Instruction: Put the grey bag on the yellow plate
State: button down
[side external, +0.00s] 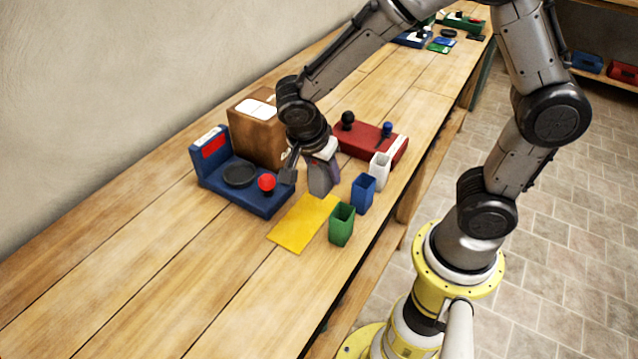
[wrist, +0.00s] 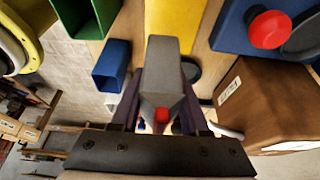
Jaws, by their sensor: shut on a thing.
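My gripper (wrist: 163,100) is shut on the grey bag (wrist: 163,62), which sits between its two fingers in the wrist view. In the side external view the grey bag (side external: 319,181) hangs upright under my wrist, just beyond the far edge of the yellow plate (side external: 301,224). The plate lies flat and bare on the bench. It also shows at the top of the wrist view (wrist: 172,16), past the bag's end. I cannot tell whether the bag's bottom touches anything.
A blue scale-like device (side external: 246,194) with a red knob stands left of the plate, with a brown box (side external: 252,134) behind. Green (side external: 342,224), blue (side external: 363,193) and white (side external: 380,171) open bins line the right side. A red block (side external: 368,140) stands behind. The near bench is clear.

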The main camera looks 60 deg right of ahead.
aim_at(319, 185)
jog(key=shift+w+f, duration=0.45)
jog(key=shift+f, duration=0.05)
jog(key=shift+w+f, duration=0.15)
jog(key=shift+f, duration=1.55)
jog(key=shift+f, duration=0.1)
jog(key=shift+c, duration=2)
grip_release()
